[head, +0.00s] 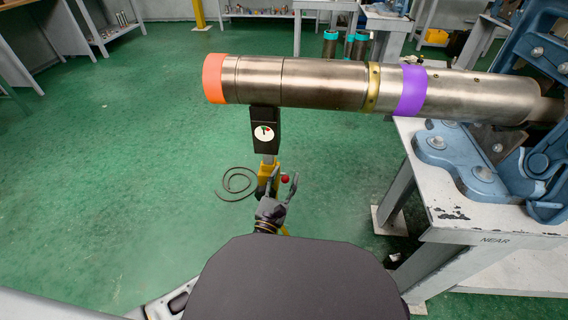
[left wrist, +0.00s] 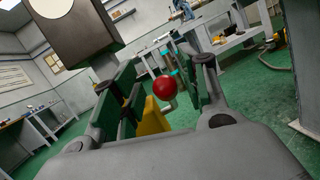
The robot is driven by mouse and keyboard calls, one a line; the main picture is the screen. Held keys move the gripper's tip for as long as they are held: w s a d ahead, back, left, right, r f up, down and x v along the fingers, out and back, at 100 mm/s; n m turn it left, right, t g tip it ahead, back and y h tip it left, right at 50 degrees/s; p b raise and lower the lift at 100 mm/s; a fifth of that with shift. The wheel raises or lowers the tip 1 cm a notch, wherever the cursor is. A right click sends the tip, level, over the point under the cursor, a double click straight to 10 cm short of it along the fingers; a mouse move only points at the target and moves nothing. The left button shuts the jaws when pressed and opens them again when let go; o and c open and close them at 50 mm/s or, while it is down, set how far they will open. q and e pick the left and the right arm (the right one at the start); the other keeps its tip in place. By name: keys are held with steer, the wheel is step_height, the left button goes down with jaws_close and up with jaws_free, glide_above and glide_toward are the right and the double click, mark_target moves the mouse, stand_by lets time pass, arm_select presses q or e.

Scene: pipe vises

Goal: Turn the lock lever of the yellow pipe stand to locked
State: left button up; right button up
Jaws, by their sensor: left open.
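The yellow pipe stand (head: 268,172) stands below the pipe's left part, with a black head and a round dial (head: 264,133) on it. Its lock lever ends in a red knob (head: 285,179), which also shows in the left wrist view (left wrist: 165,87). My left gripper (head: 283,182) is open beside the stand's yellow part. In the left wrist view the red knob appears between its two fingers (left wrist: 160,92); I cannot tell whether either finger touches it. The lever's arm is mostly hidden. My right gripper is not in view.
A long steel pipe (head: 320,82) with an orange end and purple band runs from the stand to a blue vise (head: 460,160) on a worn table (head: 450,215) at the right. A coiled hose (head: 237,183) lies on the green floor. The floor at left is clear.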

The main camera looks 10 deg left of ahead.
arm_select(q)
steer(key=shift+r, duration=4.35)
